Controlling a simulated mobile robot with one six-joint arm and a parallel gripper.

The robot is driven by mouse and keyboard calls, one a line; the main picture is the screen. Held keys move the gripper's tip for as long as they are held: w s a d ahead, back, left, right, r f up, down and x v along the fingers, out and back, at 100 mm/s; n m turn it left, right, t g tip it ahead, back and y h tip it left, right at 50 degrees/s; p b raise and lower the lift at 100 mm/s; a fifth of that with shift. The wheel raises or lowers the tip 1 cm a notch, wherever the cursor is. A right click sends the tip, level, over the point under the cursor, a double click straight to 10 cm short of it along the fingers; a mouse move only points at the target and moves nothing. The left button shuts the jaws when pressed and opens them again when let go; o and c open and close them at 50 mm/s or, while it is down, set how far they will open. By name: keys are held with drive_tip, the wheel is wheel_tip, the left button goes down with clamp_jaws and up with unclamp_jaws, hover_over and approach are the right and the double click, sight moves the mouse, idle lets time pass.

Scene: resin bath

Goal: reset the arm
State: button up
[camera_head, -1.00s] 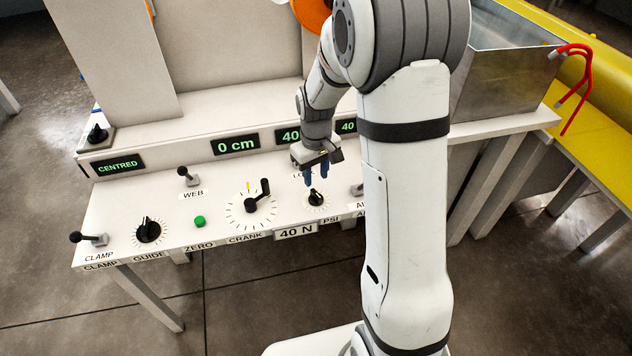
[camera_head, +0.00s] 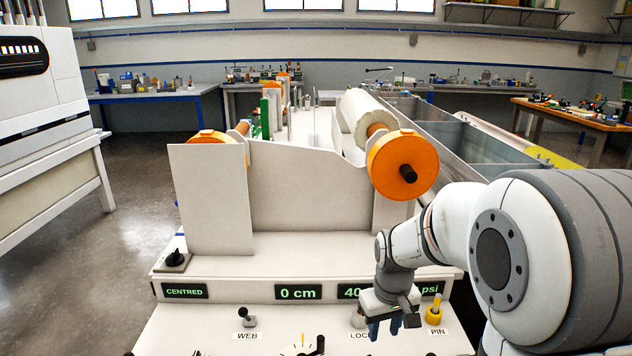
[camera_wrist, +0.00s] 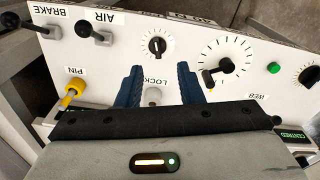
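My gripper (camera_head: 384,330) hangs over the white control panel (camera_head: 200,325), fingers pointing down, near the LOCK label. In the wrist view its two blue fingers (camera_wrist: 160,86) stand apart with nothing held. The pale LOCK lever (camera_wrist: 153,96) shows in the gap between them; I cannot tell how far below the fingertips it is. It also shows in the head view (camera_head: 357,319), partly behind the gripper. The yellow PIN knob (camera_head: 434,311) stands just right of the gripper.
The WEB lever (camera_head: 247,317) stands to the left. The crank (camera_wrist: 216,74), a black dial (camera_wrist: 156,45) and the AIR lever (camera_wrist: 100,36) are close by. Orange-ended rollers (camera_head: 402,165) and a metal bath (camera_head: 455,140) lie behind. Displays (camera_head: 298,292) line the panel's back.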

drive_tip(key=s+r+m+t+p, duration=0.2)
drive_tip(key=s+r+p, duration=0.4)
drive_tip(key=s+r, duration=0.9)
drive_tip(key=shift+s+r+m+p, duration=0.2)
drive_tip(key=shift+s+m+p, duration=0.2)
drive_tip(key=shift+s, duration=0.15)
drive_tip(key=shift+d, duration=0.1)
idle(2.4)
